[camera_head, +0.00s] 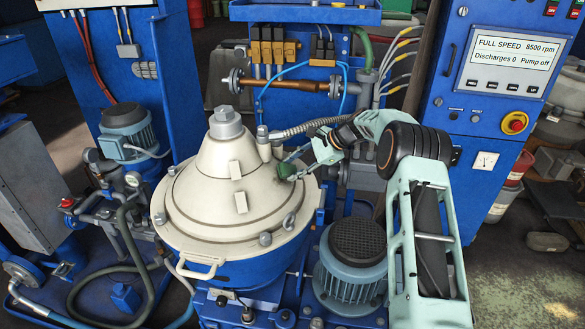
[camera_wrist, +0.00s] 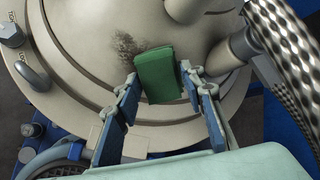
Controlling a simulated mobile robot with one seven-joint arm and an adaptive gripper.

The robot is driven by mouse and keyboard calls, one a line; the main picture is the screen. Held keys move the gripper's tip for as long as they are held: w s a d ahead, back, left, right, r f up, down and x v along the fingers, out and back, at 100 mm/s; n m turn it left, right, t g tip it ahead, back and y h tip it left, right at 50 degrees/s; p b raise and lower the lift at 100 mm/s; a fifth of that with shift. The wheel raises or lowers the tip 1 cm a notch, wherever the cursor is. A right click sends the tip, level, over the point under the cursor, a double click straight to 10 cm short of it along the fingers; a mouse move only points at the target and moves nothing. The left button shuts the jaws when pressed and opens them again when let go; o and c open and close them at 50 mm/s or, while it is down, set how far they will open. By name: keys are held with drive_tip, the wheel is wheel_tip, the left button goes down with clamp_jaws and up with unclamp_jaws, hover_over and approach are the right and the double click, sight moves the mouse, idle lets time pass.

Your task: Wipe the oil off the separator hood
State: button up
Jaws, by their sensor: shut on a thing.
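The separator hood (camera_head: 217,201) is a cream, stepped cone on a blue base. In the wrist view its pale surface (camera_wrist: 85,55) carries a dark, speckled oil smear (camera_wrist: 126,47), just left of and above the pad. My gripper (camera_wrist: 160,88) is shut on a green wiping pad (camera_wrist: 158,72). In the head view the pad (camera_head: 285,171) is at the hood's right slope, beside my gripper (camera_head: 295,172). The pad looks to be on or very close to the hood; I cannot tell whether it touches. The part of the hood under the pad is hidden.
A braided metal hose (camera_head: 305,126) runs from a pipe at the hood's upper right, close to my gripper. Clamp knobs ring the hood. A motor (camera_head: 352,258) stands at front right. The control panel (camera_head: 505,65) reads FULL SPEED 8500 rpm, Discharges 0, Pump off.

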drive_tip(key=shift+s+a, duration=0.1)
drive_tip(key=shift+s, duration=0.15)
drive_tip(key=shift+s+a+b, duration=0.3)
drive_tip(key=shift+s+b, duration=0.05)
drive_tip(key=shift+s, duration=0.6)
drive_tip(key=shift+s+a+b, duration=0.3)
drive_tip(key=shift+s+b, duration=0.05)
drive_tip(key=shift+s, duration=0.6)
drive_tip(key=shift+s+a+b, duration=0.2)
drive_tip(key=shift+s+a, duration=0.05)
drive_tip(key=shift+s, duration=0.4)
drive_tip(key=shift+s+a+b, duration=0.25)
drive_tip(key=shift+s+a, duration=0.05)
drive_tip(key=shift+s, duration=0.35)
drive_tip(key=shift+s+a+b, duration=0.2)
drive_tip(key=shift+s+a, duration=0.05)
drive_tip(key=shift+s, duration=0.4)
drive_tip(key=shift+s+d+r+p, duration=0.1)
drive_tip(key=shift+d+r+p, duration=0.2)
drive_tip(key=shift+d+r, duration=0.1)
drive_tip(key=shift+p+v, duration=0.95)
drive_tip(key=shift+v, duration=1.45)
drive_tip(key=shift+d, duration=0.1)
